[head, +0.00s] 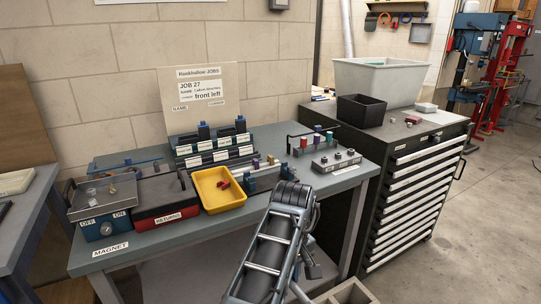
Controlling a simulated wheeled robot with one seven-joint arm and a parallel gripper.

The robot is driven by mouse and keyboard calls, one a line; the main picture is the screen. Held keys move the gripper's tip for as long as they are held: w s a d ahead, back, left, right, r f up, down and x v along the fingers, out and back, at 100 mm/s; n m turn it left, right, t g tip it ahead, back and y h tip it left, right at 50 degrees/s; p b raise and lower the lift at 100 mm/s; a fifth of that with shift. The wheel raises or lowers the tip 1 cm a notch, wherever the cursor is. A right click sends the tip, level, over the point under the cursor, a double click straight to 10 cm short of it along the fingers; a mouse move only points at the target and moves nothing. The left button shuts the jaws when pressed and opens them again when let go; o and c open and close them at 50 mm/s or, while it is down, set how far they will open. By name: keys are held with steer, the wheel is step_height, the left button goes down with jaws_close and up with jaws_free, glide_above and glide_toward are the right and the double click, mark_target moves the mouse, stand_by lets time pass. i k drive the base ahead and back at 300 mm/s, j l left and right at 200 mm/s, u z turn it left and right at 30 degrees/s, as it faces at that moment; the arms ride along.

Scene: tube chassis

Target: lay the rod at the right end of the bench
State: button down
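The bench (152,240) stands against the wall with a grey-blue top. Its right end holds a grey carrier (313,147) with a black handle and several coloured pegs, and a grey block (337,161) with several dark knobs. A narrow bare strip of top (345,180) lies in front of that block. I cannot pick out a separate loose rod. My dark arm rises from the bottom middle and covers part of the bench's front edge. My gripper's fingers do not show, so I cannot see whether it holds anything.
A yellow tray (232,199) with red pieces sits mid-bench, beside a red-and-black box (165,199). Labelled racks (215,150) stand behind. A drawer cabinet (420,185) adjoins on the right, carrying a black bin (360,111).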

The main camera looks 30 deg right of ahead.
mark_target(283, 145)
steer(key=u, duration=0.45)
steer(key=l+u, duration=0.15)
steer(key=u, duration=0.8)
steer(key=l+u, duration=0.15)
steer(key=u, duration=0.3)
steer(key=l+u, duration=0.1)
steer(key=u, duration=0.8)
steer(key=l+u, duration=0.1)
steer(key=u, duration=0.35)
steer(key=k+l+u, duration=0.1)
steer(key=k+u, duration=0.15)
steer(key=u, duration=0.2)
steer(key=k+z, duration=0.25)
steer(key=z, duration=0.15)
steer(key=k+z, duration=0.5)
steer(key=z, duration=0.75)
steer(key=k+z, duration=0.15)
steer(key=z, duration=0.3)
steer(key=l+z, duration=0.1)
steer(key=z, duration=0.3)
steer(key=k+l+z, duration=0.1)
steer(key=z, duration=0.35)
steer(key=k+l+z, duration=0.1)
steer(key=z, duration=0.35)
steer(key=l+z, duration=0.1)
steer(key=z, duration=0.3)
